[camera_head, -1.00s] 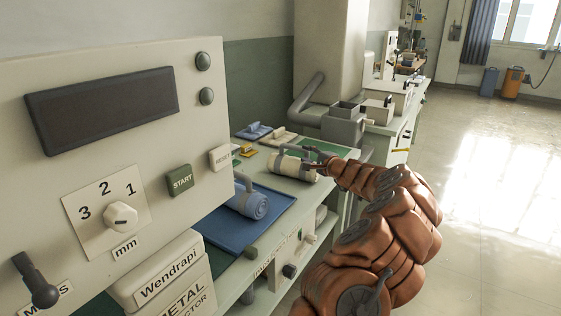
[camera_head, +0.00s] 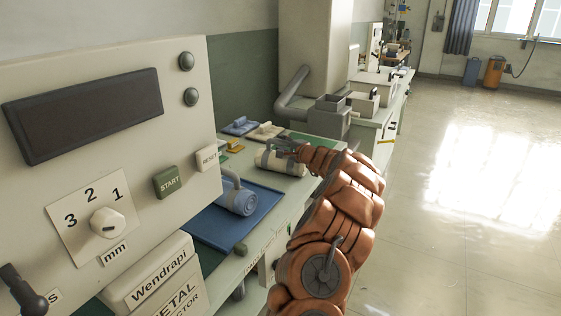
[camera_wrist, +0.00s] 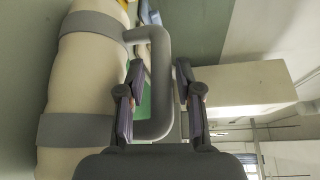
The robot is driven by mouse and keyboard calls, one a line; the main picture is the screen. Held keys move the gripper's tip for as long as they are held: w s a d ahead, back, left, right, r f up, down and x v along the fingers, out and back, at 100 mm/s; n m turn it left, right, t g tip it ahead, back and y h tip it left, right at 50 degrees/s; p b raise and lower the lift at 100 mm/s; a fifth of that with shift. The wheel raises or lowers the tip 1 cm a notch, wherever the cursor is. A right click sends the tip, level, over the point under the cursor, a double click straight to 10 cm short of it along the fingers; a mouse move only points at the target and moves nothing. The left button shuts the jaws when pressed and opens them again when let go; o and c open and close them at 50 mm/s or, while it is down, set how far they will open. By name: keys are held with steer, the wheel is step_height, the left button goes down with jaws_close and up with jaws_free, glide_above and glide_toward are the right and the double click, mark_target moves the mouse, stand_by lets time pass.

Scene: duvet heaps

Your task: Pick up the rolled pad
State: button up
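A cream rolled pad (camera_head: 268,160) with grey bands and a grey handle lies on the workbench in the head view. In the wrist view this cream roll (camera_wrist: 85,85) fills the left side, and its grey handle (camera_wrist: 161,85) stands out to the right. My gripper (camera_wrist: 158,98) is open, with one finger on each side of the handle's bar and a visible gap to the left finger. A second roll, blue-grey with a handle (camera_head: 238,201), lies on a blue mat.
A large control panel (camera_head: 120,150) stands at left. Small blue (camera_head: 240,126) and yellow (camera_head: 235,145) items lie behind the rolls. A grey machine (camera_head: 330,115) stands beyond. The floor at right is clear.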

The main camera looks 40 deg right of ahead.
steer(key=shift+w+d, duration=0.1)
steer(key=shift+w, duration=0.45)
steer(key=shift+c, duration=0.4)
jaws_close()
